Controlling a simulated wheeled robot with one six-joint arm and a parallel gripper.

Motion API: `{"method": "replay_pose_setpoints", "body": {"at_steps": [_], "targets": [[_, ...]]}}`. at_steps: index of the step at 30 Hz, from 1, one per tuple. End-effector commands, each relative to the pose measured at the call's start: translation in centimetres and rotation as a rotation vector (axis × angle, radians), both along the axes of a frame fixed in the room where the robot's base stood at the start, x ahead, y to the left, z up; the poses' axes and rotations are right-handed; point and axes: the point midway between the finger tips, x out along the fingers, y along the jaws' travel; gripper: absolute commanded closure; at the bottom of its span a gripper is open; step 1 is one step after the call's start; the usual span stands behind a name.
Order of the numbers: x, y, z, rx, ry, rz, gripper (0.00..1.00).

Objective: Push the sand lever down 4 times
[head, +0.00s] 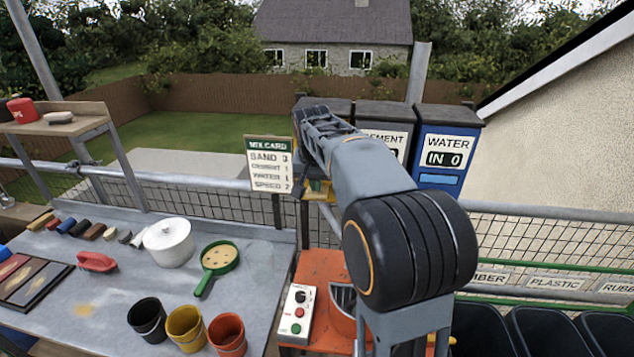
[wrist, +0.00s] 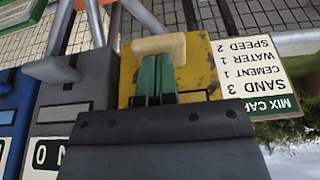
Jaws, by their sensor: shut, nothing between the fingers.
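In the wrist view, which is upside down, my gripper (wrist: 157,62) shows as two green fingers shut together with nothing between them. Their tips are at a pale cream bar (wrist: 160,45), which looks like the sand lever's handle, in front of a yellow dispenser face (wrist: 198,68). I cannot tell whether they touch. In the head view my arm hides most of the sand dispenser and the lever; only a bit of yellow (head: 320,188) shows. The mix card (head: 270,164) reads sand 3, cement 1, water 1; its speed line reads 2 in the wrist view.
The cement bin (head: 388,122) and the blue water bin (head: 446,146), marked IN 0, stand right of the sand dispenser. An orange mixer stand (head: 318,266) with a button box (head: 297,314) is below. The left bench (head: 100,298) holds buckets and tools.

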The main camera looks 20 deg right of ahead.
Motion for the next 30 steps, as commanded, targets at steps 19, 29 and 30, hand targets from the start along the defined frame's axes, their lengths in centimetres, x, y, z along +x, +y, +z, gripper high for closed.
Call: {"method": "replay_pose_setpoints", "body": {"at_steps": [19,29,30], "targets": [[0.0,0.0,-2.9,0.000,0.000,0.000,1.00],[0.0,0.0,-4.0,0.001,0.004,0.000,1.00],[0.0,0.0,-4.0,0.001,0.004,-0.001,1.00]]}}
